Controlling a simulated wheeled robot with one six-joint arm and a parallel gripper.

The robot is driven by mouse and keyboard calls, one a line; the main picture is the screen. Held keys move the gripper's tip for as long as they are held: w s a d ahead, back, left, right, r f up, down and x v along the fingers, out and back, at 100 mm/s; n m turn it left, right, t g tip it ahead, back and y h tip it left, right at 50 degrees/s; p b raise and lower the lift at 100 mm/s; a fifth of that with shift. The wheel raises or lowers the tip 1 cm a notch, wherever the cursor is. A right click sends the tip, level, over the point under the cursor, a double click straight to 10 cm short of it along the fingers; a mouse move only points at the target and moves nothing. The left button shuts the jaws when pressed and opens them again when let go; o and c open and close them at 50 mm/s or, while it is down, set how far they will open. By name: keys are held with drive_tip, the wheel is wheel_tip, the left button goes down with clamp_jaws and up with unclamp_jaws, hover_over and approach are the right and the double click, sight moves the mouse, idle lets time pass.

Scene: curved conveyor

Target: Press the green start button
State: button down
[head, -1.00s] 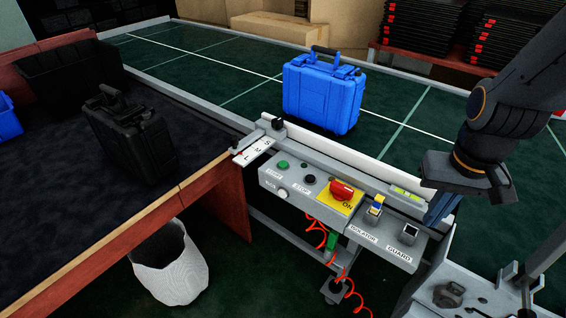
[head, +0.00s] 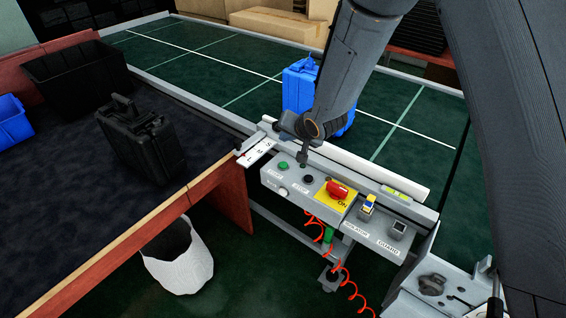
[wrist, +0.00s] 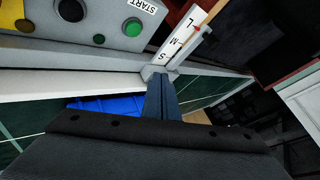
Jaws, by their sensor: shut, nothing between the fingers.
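The green start button (head: 283,166) is at the left end of the grey control panel (head: 275,180). In the wrist view the green button (wrist: 132,27) is at the top, beside the START label (wrist: 143,6), with a black button (wrist: 71,10) to its left. My gripper (head: 303,163) is shut and empty, pointing down just behind the panel's back edge, between the green and black buttons in the head view. In the wrist view its shut fingers (wrist: 162,95) are apart from the green button.
A red emergency knob (head: 338,189) on a yellow plate, a switch (head: 368,203) and another (head: 398,229) sit further right. A blue case (head: 296,88) stands on the green conveyor behind my arm. A black case (head: 137,145) is on the left table. A white bin (head: 180,257) stands below.

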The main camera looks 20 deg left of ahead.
drive_tip(key=shift+a, duration=0.1)
idle(0.3)
drive_tip(key=b, duration=0.6)
hover_over(285, 167)
wheel_tip(285, 167, down, 8)
drive_tip(key=shift+w+r, duration=0.1)
drive_tip(key=shift+r, duration=0.1)
drive_tip(key=shift+f+b, duration=0.35)
drive_tip(key=shift+f, duration=0.3)
idle(1.1)
drive_tip(key=shift+f, duration=0.35)
